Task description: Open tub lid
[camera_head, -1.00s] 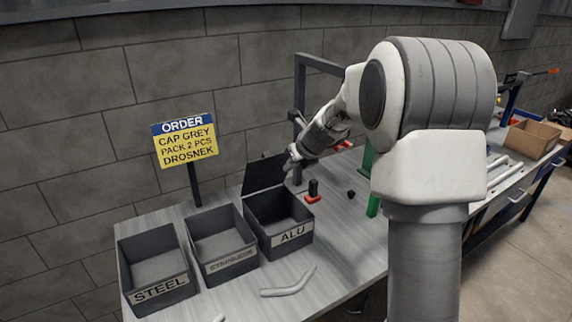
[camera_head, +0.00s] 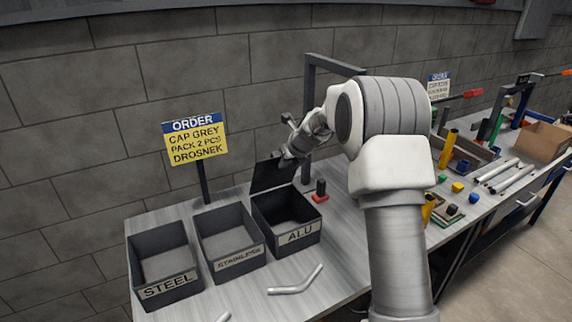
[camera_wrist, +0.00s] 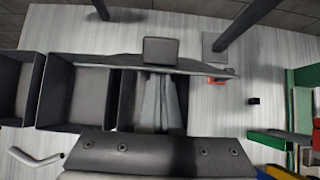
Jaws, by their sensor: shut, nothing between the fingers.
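The ALU tub (camera_head: 300,236) is a dark open-topped box on the table. Its dark lid (camera_head: 268,175) stands raised at the back rim, so the inside shows. In the wrist view the lid (camera_wrist: 105,62) is seen nearly edge-on, with a square grey block, likely its handle (camera_wrist: 161,51), at its middle. My gripper (camera_head: 287,155) is at the lid's upper right edge in the head view; whether it touches cannot be told. In the wrist view the grey fingers (camera_wrist: 161,100) are together and empty, in front of the lid and over the tub opening.
The STAINLESS tub (camera_head: 238,262) and STEEL tub (camera_head: 170,290) stand to the left. An order sign (camera_head: 195,139) on a post is behind them. A bent pipe (camera_head: 296,281) lies in front. A red and black piece (camera_head: 320,196) and a dark frame (camera_head: 310,100) are close right of the lid.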

